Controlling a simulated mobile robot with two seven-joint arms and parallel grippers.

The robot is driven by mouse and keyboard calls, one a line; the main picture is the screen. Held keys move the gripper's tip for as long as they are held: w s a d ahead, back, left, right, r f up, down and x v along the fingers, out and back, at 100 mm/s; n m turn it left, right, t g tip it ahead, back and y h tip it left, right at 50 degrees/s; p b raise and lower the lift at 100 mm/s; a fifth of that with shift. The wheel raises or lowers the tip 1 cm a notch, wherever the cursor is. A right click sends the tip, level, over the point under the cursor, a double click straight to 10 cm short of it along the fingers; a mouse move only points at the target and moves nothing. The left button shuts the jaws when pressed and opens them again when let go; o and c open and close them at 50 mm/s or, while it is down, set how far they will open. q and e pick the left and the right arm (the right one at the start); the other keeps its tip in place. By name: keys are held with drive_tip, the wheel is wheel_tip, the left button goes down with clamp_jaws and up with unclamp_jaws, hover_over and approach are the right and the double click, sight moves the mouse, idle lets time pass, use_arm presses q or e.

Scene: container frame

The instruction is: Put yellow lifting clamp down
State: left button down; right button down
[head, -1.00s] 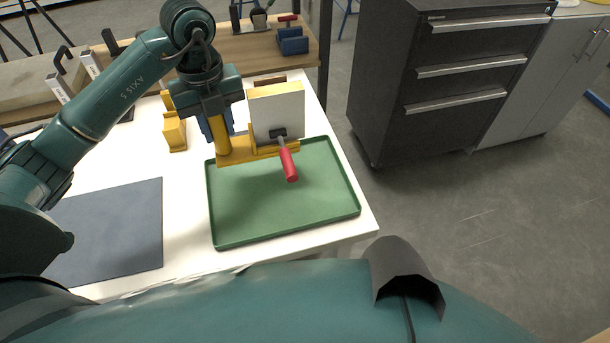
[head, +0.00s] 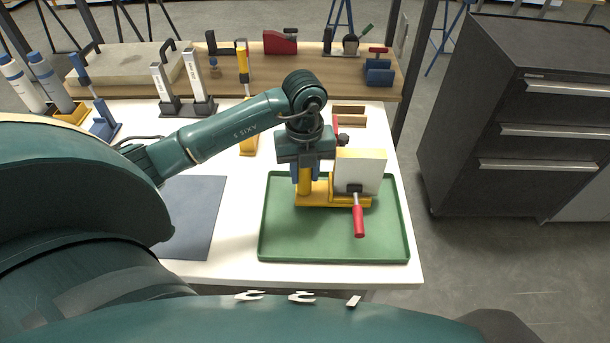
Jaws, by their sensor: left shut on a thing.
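My left gripper (head: 305,173) points down over the green tray (head: 285,244), its blue fingers shut on the yellow post of the yellow lifting clamp (head: 335,198). The clamp is upright, with a yellow base, a pale cream plate (head: 362,171) and a red handle (head: 359,221) hanging towards me. It is over the far half of the tray. I cannot tell whether its base touches the tray floor. The gripper hides part of the post. My right gripper is not in view.
The tray's near and left parts are empty. A dark blue mat (head: 200,215) lies left of it on the white table. A brown block (head: 349,108) and another yellow piece (head: 249,142) stand behind. A wooden shelf (head: 285,80) holds several tools. A dark drawer cabinet (head: 495,120) stands right.

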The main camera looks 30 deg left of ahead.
use_arm(q)
drive_tip(key=shift+f, duration=0.85)
drive_tip(key=shift+f, duration=0.15)
drive_tip(key=c, duration=1.3)
unclamp_jaws()
drive_tip(key=shift+o, duration=1)
